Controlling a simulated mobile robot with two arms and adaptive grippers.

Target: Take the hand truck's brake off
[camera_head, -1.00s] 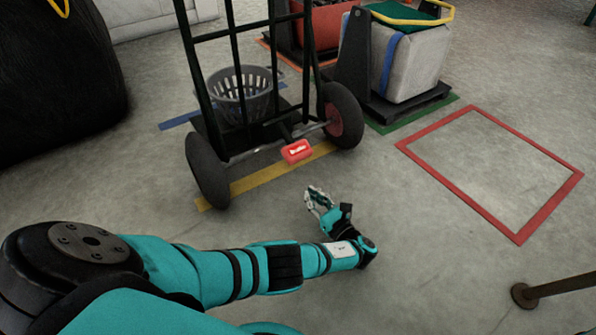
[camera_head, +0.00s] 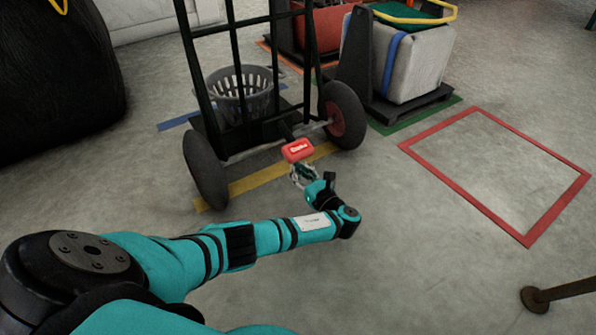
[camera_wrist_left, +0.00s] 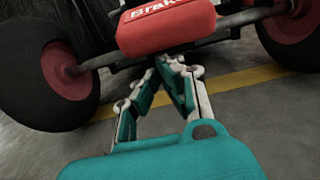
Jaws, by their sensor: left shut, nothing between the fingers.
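The hand truck (camera_head: 228,28) stands upright at the top centre-left, with black wheels and red hubs. Its red brake pedal (camera_head: 298,150), lettered "Brake", sticks out low between the wheels. In the left wrist view the red pedal (camera_wrist_left: 165,27) is at the top centre, just beyond my fingers. My left gripper (camera_head: 302,172) is shut and empty, right below the pedal in the head view. In the left wrist view its fingertips (camera_wrist_left: 168,62) meet just under the pedal's lower edge; I cannot tell whether they touch it. My right gripper is not in view.
A red floor outline (camera_head: 500,222) is empty. A post base (camera_head: 534,299) stands at lower right.

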